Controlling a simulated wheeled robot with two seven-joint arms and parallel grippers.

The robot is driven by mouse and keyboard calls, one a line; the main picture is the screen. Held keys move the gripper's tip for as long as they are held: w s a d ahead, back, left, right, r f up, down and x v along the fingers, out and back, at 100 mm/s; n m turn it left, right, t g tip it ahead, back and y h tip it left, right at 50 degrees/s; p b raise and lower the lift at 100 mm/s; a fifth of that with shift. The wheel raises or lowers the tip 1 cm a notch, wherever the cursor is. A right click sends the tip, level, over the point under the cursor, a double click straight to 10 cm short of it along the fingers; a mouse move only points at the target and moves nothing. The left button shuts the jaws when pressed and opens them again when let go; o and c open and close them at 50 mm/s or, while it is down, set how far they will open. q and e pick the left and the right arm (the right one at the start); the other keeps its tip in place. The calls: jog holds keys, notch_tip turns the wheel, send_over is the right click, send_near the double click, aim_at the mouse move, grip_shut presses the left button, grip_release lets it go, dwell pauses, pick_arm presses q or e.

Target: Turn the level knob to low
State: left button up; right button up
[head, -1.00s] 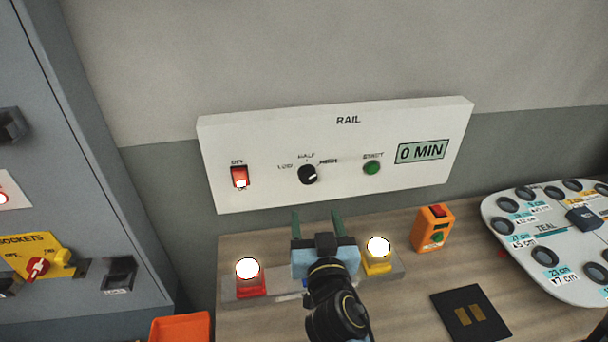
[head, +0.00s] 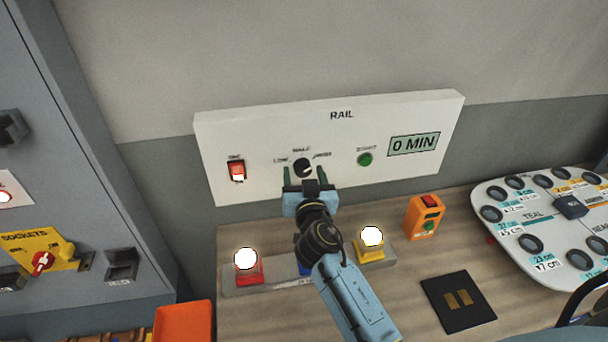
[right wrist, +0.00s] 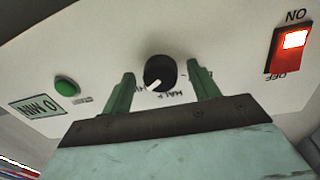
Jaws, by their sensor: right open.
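The level knob (head: 303,167) is black and round, on the white RAIL panel (head: 250,128), with LOW to its left, HALF above and HIGH to its right. The knob (right wrist: 159,73) also shows in the right wrist view, where the panel appears upside down. Its white pointer there aims between HALF and the label on the HIGH side. My right gripper (head: 304,172) is open, with one green finger on each side of the knob. In the right wrist view, gaps show between the gripper's fingers (right wrist: 161,72) and the knob. My left gripper is not in view.
The panel also has a lit red switch (head: 237,171), a green button (head: 365,159) and a 0 MIN display (head: 414,144). Below stand red (head: 248,274) and yellow (head: 370,250) lamp bases and an orange box (head: 424,217). A grey cabinet (head: 75,150) is at left.

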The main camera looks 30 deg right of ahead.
jog(key=c, duration=1)
jog(key=shift+o, duration=0.2)
